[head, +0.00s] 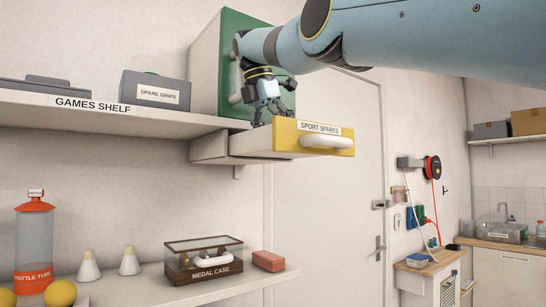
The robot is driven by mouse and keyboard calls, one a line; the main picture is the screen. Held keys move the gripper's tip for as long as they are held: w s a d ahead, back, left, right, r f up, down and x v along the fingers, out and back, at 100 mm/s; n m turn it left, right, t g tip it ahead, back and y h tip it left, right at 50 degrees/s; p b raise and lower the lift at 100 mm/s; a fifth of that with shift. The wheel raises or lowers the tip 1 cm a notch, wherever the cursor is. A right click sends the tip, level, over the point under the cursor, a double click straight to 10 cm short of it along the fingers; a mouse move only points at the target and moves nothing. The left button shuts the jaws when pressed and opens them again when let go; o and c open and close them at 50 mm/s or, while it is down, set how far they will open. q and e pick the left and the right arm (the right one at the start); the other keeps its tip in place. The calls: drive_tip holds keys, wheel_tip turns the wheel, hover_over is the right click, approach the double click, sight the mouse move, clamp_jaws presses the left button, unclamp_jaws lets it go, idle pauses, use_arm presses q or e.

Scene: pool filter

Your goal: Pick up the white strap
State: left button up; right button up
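I cannot make out a white strap in the head view. My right gripper (271,113) reaches down from the upper right over the open drawer (312,136) labelled SPORT SPARES. The gripper is just behind the drawer's yellow front. The drawer's inside is hidden by its walls and front, and so are the lowest ends of the fingers. The finger links look spread, but whether the tips are apart or closed on something does not show. My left gripper is not in view.
A green-fronted cabinet (229,60) stands right behind the gripper. A grey SPARE GRIPS box (155,91) sits on the games shelf (40,117). Below, a shelf (150,291) holds a medal case (188,275), a red block (268,261) and a shuttle tube (34,240).

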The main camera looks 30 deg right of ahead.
drive_tip(key=shift+r, duration=0.1)
drive_tip(key=c, duration=1.1)
